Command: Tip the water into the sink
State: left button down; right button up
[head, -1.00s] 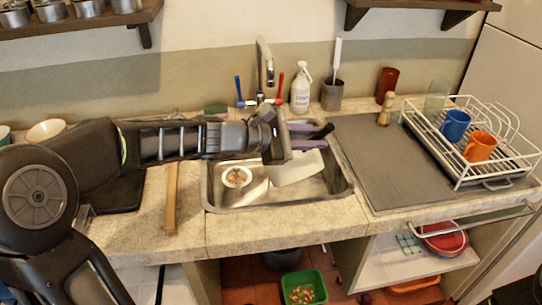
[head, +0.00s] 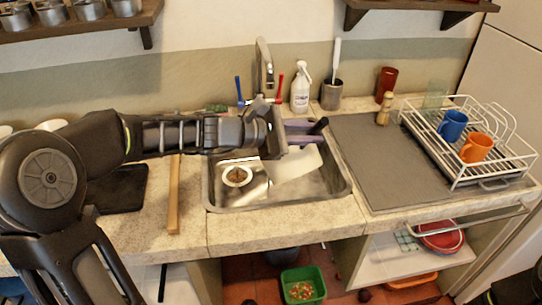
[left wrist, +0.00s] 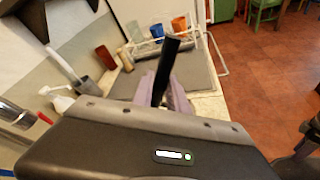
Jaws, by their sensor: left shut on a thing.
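My left gripper (head: 298,132) is above the back of the steel sink (head: 278,203), its pale lilac fingers closed on a black handle (head: 318,126). The handle also stands between the fingers in the left wrist view (left wrist: 168,70). A pale, whitish vessel (head: 296,166) hangs tilted below the gripper, over the sink basin; it appears to belong to the handle, but the join is hidden. Its inside is hidden and I cannot see any water. A round white strainer or dish (head: 237,175) with brownish bits lies in the sink, left of the vessel.
The tap (head: 264,65) rises behind my gripper, with a soap bottle (head: 301,92) beside it. A dish rack (head: 485,178) with blue and orange mugs stands at the right. A wooden handle (head: 174,195) lies left of the sink. The grey mat (head: 375,150) is mostly clear.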

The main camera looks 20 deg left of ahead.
pick_arm(q)
jog(key=shift+w+a+r+p, duration=0.25)
jog(key=shift+r+p, duration=0.2)
jog(key=shift+p, duration=0.15)
jog(key=shift+w+a+r+p, duration=0.1)
jog(key=shift+a+r+p, duration=0.1)
jog(key=shift+p, duration=0.25)
jog(key=shift+w+a+r+n+h+p, duration=0.3)
jog(key=shift+a+n+p, duration=0.1)
jog(key=shift+p, duration=0.45)
jog(key=shift+r, duration=0.1)
jog(key=shift+w+a+r+p, duration=0.15)
jog(key=shift+a+p, duration=0.15)
jog(key=shift+p, duration=0.2)
jog(key=shift+w+a+r+n+p, duration=0.3)
jog(key=shift+a+n+p, duration=0.1)
jog(key=shift+p, duration=0.3)
